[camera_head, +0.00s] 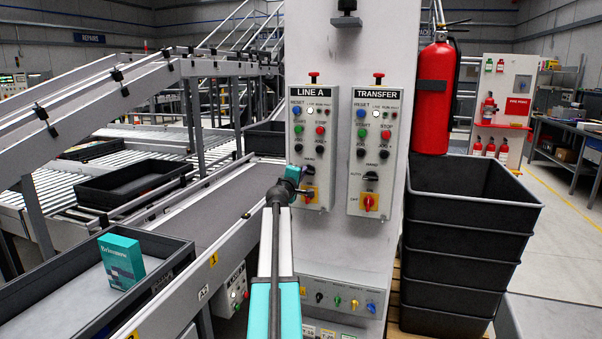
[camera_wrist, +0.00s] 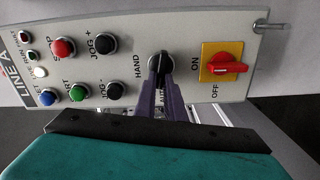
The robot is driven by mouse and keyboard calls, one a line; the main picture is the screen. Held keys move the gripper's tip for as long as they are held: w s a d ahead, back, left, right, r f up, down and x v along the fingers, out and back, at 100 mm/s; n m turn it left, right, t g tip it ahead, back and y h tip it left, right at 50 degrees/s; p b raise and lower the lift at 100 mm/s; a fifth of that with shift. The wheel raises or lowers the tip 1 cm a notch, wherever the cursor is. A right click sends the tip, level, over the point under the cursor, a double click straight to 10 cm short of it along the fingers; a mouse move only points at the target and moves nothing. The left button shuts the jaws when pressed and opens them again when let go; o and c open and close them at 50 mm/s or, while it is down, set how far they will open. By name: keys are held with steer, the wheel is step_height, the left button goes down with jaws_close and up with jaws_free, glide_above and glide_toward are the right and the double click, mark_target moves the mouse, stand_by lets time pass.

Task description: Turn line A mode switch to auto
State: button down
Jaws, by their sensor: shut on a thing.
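The Line A panel (camera_head: 311,140) is a light grey box on a white column. Its mode switch (camera_wrist: 160,63) is a black knob between the HAND and AUTO labels in the wrist view. HAND is left of the knob there, and AUTO is below it, partly covered by a finger. My gripper (camera_wrist: 164,82) is shut on the mode switch, with a dark finger on each side. The fingers hide much of the knob, so I cannot tell exactly where it points. In the head view my gripper (camera_head: 303,180) is at the panel's lower part.
A red-on-yellow ON/OFF switch (camera_wrist: 223,64) sits close beside the mode switch. Green, red, blue and black buttons share the panel. The similar Transfer panel (camera_head: 377,150) is to the right. A conveyor (camera_head: 232,190) runs along the left; stacked black crates (camera_head: 465,250) stand at right.

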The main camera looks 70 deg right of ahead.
steer(key=shift+s+d+n+p, duration=0.15)
steer(key=shift+n+p, duration=0.15)
steer(key=shift+n, duration=0.8)
steer(key=c, duration=1.8)
jaws_free()
steer(key=shift+c, duration=0.2)
steer(key=shift+f, duration=0.1)
steer(key=shift+a, duration=0.2)
steer(key=a+b, duration=0.1)
steer(key=a, duration=1.2)
steer(key=shift+s+a, duration=0.25)
steer(key=shift+s, duration=0.1)
